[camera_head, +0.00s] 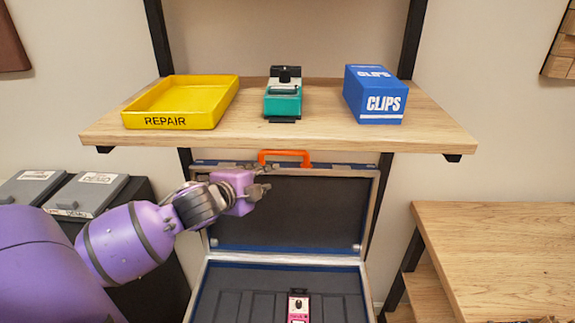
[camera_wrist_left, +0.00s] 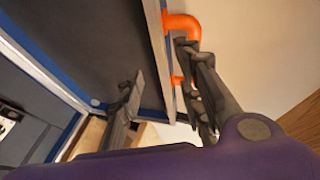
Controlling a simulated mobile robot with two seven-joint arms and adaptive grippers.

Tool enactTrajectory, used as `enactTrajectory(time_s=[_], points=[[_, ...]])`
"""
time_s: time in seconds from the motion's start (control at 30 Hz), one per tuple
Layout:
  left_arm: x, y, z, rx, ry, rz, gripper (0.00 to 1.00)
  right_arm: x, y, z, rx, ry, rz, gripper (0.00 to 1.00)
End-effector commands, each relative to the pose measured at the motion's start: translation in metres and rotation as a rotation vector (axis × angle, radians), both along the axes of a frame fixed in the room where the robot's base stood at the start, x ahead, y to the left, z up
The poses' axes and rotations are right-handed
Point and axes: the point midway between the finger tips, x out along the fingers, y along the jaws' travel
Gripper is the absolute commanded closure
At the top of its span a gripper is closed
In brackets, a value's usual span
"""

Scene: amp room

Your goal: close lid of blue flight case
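The blue flight case stands open below the shelf, its dark-lined lid (camera_head: 300,212) upright at the back and its base (camera_head: 240,290) in front. An orange handle (camera_head: 284,154) is on the lid's top edge. My left gripper (camera_head: 264,180) is in front of the lid's upper left part. In the left wrist view, the gripper (camera_wrist_left: 162,65) has its fingers apart, one on the lid's inner side and one by the orange handle (camera_wrist_left: 181,27). The lid's rim (camera_wrist_left: 157,45) shows between them; contact is unclear. My right gripper is out of view.
A pink pedal (camera_head: 299,306) lies in the case base. The wooden shelf (camera_head: 325,133) above holds a yellow REPAIR tray (camera_head: 180,103), a teal pedal (camera_head: 283,104) and a blue CLIPS box (camera_head: 375,95). A wooden table (camera_head: 495,245) stands right, grey-lidded bins (camera_head: 86,194) left.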

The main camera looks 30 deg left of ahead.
Motion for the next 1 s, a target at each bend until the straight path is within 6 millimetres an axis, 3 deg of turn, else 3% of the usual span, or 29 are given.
enactTrajectory(time_s=[0.1,0.2,0.6,1.0], points=[[0.018,0.000,0.032,0.074,-0.042,-0.024,0.66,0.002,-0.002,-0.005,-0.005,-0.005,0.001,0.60],[0.028,0.001,0.042,0.093,-0.054,-0.028,0.66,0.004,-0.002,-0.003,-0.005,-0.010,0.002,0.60],[0.084,0.009,0.025,0.089,-0.055,-0.026,0.66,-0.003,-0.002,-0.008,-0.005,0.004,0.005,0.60],[0.095,0.011,0.021,0.090,-0.054,-0.027,0.66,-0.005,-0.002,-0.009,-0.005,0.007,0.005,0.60]])
